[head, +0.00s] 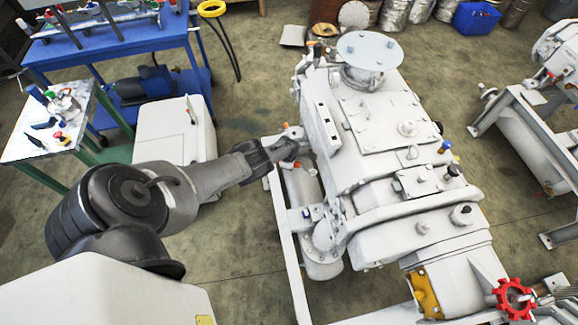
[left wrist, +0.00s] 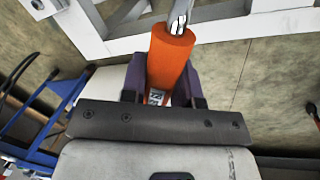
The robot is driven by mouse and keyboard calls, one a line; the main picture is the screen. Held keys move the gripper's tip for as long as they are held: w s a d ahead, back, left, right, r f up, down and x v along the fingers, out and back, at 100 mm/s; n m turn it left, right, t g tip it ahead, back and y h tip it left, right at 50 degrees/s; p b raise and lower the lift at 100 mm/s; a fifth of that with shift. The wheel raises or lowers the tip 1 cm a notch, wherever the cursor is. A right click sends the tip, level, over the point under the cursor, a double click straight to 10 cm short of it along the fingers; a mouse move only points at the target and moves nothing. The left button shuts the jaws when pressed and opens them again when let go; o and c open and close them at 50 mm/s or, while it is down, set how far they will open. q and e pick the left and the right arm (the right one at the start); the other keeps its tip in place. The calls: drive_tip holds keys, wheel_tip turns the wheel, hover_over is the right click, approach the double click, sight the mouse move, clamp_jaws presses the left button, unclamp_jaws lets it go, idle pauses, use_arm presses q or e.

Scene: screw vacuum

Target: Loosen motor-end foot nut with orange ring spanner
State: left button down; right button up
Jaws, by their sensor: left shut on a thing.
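My left gripper (head: 284,150) reaches in from the left to the near side of the white vacuum pump (head: 372,125), beside its frame. In the left wrist view my left gripper (left wrist: 161,84) is shut on the orange handle of the ring spanner (left wrist: 170,58), with a dark finger on each side. The handle points away from the gripper toward the white frame (left wrist: 210,30). A bright metal part shows at the handle's far end. The spanner's ring end cannot be made out. I cannot tell the motor-end foot nut in either view. My right gripper is not in view.
A blue workbench (head: 110,45) and a small tool table (head: 50,120) stand at the left. A white cabinet (head: 175,128) stands behind my left arm. A second pump frame (head: 520,130) stands at the right, with clear floor between.

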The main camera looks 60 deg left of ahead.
use_arm(q)
drive_tip(key=shift+m, duration=0.7)
drive_tip(key=a+r, duration=0.1)
drive_tip(key=w+a+r, duration=0.1)
drive_tip(key=a, duration=0.1)
drive_tip(key=shift+w+r+b, duration=0.1)
drive_tip(key=shift+r+b, duration=0.05)
drive_tip(key=shift+b, duration=0.2)
drive_tip(key=shift+a+r, duration=0.1)
drive_tip(key=w+a+r+m+b, duration=0.1)
drive_tip(key=a+r+m+b, duration=0.1)
drive_tip(key=a+r+m, duration=0.1)
drive_tip(key=shift+w+a+r+t+h, duration=0.2)
drive_tip(key=shift+a+r+t+h, duration=0.15)
drive_tip(key=shift+a, duration=0.55)
drive_tip(key=shift+r, duration=0.1)
drive_tip(key=shift+a+r+m, duration=0.1)
drive_tip(key=shift+m, duration=0.2)
